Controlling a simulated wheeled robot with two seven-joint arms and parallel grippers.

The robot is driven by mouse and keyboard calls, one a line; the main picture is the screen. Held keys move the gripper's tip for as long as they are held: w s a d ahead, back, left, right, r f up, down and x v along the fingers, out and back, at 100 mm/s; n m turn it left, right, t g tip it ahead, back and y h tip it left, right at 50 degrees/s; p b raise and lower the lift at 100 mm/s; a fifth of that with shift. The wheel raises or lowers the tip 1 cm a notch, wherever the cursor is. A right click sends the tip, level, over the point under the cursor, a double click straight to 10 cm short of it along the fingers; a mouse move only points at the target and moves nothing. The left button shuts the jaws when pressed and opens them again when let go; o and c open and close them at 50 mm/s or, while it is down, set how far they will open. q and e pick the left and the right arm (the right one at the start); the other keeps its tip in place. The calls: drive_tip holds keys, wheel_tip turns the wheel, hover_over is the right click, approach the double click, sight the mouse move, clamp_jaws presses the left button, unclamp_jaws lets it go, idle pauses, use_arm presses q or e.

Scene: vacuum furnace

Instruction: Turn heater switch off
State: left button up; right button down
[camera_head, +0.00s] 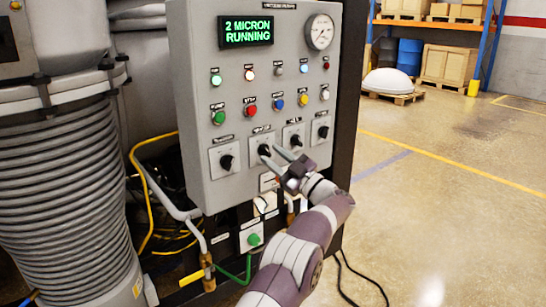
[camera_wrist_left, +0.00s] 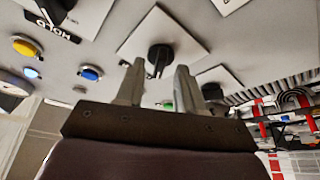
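A row of black rotary switches on white plates runs along the lower part of the grey control panel (camera_head: 186,60). Their small labels are too blurred for me to tell which is the heater's. My left gripper (camera_head: 273,156) is at the second switch from the left (camera_head: 264,149). In the left wrist view, this switch's black knob (camera_wrist_left: 160,57) shows between the two fingertips of my left gripper (camera_wrist_left: 160,66), with gaps on both sides. The gripper is open, and I cannot tell whether a finger touches the knob. My right gripper is not in view.
Other switches stand close on either side, at the left (camera_head: 226,162) and right (camera_head: 296,140). Coloured buttons and a green "2 MICRON RUNNING" display (camera_head: 247,30) sit above. Yellow cables (camera_head: 145,200) and a pipe lie below left. The floor at right is clear.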

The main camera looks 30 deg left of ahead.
use_arm(q)
drive_tip(key=v, duration=1.1)
drive_tip(key=shift+d, duration=0.35)
drive_tip(key=shift+s+f, duration=0.15)
